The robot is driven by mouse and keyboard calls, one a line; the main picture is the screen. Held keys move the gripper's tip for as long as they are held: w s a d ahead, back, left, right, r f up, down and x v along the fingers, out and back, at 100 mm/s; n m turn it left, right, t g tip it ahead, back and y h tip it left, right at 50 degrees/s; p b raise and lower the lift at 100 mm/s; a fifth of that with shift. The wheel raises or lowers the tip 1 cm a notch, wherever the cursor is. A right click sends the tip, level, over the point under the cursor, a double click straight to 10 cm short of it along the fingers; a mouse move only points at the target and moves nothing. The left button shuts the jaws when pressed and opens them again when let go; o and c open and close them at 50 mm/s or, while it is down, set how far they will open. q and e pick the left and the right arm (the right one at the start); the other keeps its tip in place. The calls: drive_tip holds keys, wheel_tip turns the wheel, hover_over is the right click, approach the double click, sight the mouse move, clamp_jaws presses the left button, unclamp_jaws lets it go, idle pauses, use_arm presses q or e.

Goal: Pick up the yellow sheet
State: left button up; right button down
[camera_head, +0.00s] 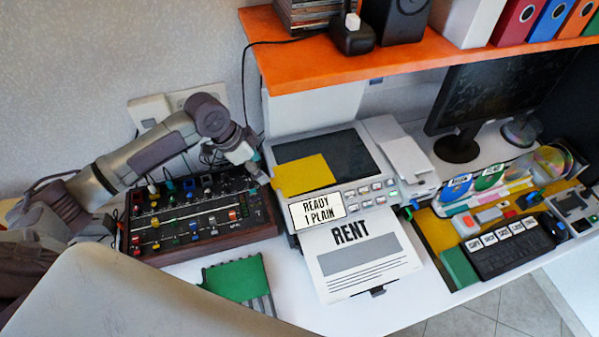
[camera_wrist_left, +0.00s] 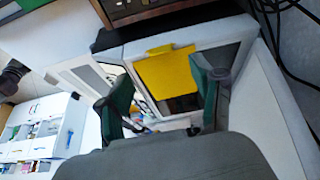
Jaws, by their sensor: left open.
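The yellow sheet (camera_head: 304,175) lies on the front left part of the dark glass of a white copier (camera_head: 385,130). It also shows in the left wrist view (camera_wrist_left: 168,75), with the glass visible around part of it. My left gripper (camera_head: 258,174) is at the copier's left edge, beside the sheet's left side. In the left wrist view my left gripper (camera_wrist_left: 162,92) has its two dark green fingers spread, with the sheet seen between and beyond them. Nothing is held. Whether a finger touches the sheet cannot be told. My right gripper is not in view.
A control panel with knobs and sliders (camera_head: 195,213) stands left of the copier, under my arm. A "RENT" paper (camera_head: 362,262) sticks out at the copier's front. An orange shelf (camera_head: 400,58) overhangs behind. A green card (camera_head: 237,279) lies in front; a monitor (camera_head: 490,85) stands right.

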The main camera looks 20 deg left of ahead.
use_arm(q)
drive_tip(key=p+x, duration=0.1)
drive_tip(key=x, duration=0.5)
drive_tip(key=shift+a+f+p, duration=0.15)
drive_tip(key=shift+f+p, duration=0.25)
drive_tip(key=shift+f, duration=0.05)
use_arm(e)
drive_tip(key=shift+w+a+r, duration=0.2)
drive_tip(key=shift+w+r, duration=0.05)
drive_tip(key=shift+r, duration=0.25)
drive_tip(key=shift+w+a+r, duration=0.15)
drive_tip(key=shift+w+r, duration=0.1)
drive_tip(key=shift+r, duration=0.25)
use_arm(q)
drive_tip(key=shift+c, duration=1.1)
drive_tip(key=c, duration=0.6)
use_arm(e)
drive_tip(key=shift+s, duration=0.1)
use_arm(q)
drive_tip(key=shift+c, duration=0.2)
